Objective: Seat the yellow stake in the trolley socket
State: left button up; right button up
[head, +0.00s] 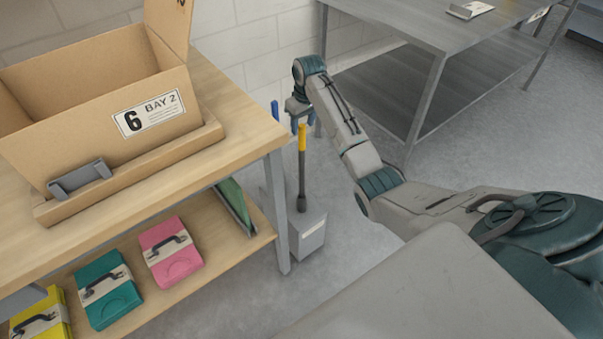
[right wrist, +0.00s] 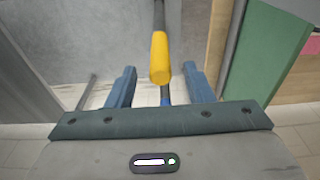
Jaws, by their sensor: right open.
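The yellow stake (head: 302,138) stands upright beside the bench leg, with a yellow grip on top and a dark shaft below. Its foot meets a grey box (head: 308,236) on the floor; I cannot tell how it sits there. My right gripper (head: 302,121) is open at the top of the yellow grip. In the right wrist view the yellow grip (right wrist: 159,58) shows between the two blue fingers (right wrist: 160,72), with gaps on both sides. No trolley socket can be made out for certain. My left gripper is not in view.
The wooden bench (head: 235,120) carries a cardboard box (head: 95,125) marked 6, BAY 2. Coloured cases, including a pink one (head: 172,262), lie on its lower shelf. A metal table (head: 445,35) stands behind; the floor between is clear.

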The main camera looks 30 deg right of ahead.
aim_at(301, 134)
jog(key=f, duration=0.5)
jog(key=shift+w+f, duration=0.1)
jog(key=shift+w, duration=0.2)
grip_shut()
